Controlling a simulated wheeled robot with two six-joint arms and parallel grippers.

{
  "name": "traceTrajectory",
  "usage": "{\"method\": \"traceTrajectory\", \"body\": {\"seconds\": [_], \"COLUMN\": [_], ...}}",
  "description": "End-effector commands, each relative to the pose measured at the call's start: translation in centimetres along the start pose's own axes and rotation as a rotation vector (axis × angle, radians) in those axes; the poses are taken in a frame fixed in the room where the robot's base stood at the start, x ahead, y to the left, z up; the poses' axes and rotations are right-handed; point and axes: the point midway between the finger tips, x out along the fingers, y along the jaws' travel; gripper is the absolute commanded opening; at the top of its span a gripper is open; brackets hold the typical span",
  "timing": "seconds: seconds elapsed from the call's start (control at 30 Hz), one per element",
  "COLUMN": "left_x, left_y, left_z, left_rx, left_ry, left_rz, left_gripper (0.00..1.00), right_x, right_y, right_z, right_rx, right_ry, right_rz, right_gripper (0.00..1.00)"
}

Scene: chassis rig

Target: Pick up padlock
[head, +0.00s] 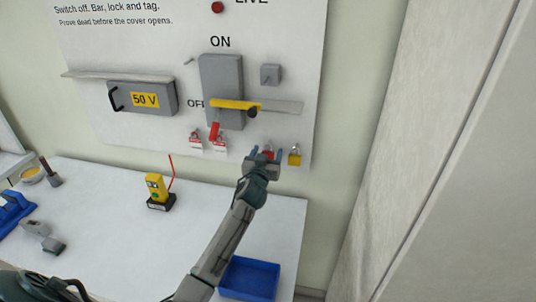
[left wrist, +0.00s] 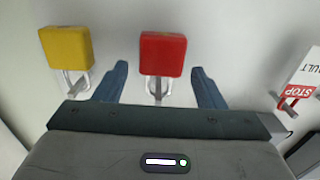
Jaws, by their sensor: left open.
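A red padlock (left wrist: 163,53) hangs by its shackle on a peg of the white wall board. In the left wrist view it is between the two open fingers of my left gripper (left wrist: 160,70), with a gap on each side. In the head view my left gripper (head: 266,152) is at the lower right of the board and largely covers the red padlock (head: 268,155). A yellow padlock (left wrist: 67,48) hangs beside it, outside the fingers; it also shows in the head view (head: 295,159). My right gripper is in neither view.
Red-and-white tags (head: 220,143) hang left of the gripper. Above is a grey switch box (head: 221,85) with a yellow bar (head: 232,104). The white table (head: 115,205) below holds a yellow tester (head: 157,187) and a blue tray (head: 249,279). A pale panel stands at right.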

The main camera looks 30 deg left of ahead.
Motion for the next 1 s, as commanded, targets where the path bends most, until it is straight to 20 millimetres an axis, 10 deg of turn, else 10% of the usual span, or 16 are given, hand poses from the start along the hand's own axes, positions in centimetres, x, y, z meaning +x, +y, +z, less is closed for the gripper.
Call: {"method": "traceTrajectory", "body": {"seconds": [0.37,1.0], "left_x": [-0.1,-2.1], "left_y": [0.0,0.0], "left_z": [0.0,-1.1], "left_rx": [0.000,0.000], "left_ry": [-0.001,0.000], "left_rz": [0.000,0.000], "left_gripper": [0.13,0.13], "right_x": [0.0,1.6], "right_y": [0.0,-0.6], "right_z": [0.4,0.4], "right_rx": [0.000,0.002], "right_ry": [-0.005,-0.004], "right_rz": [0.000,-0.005], "right_gripper": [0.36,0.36]}}
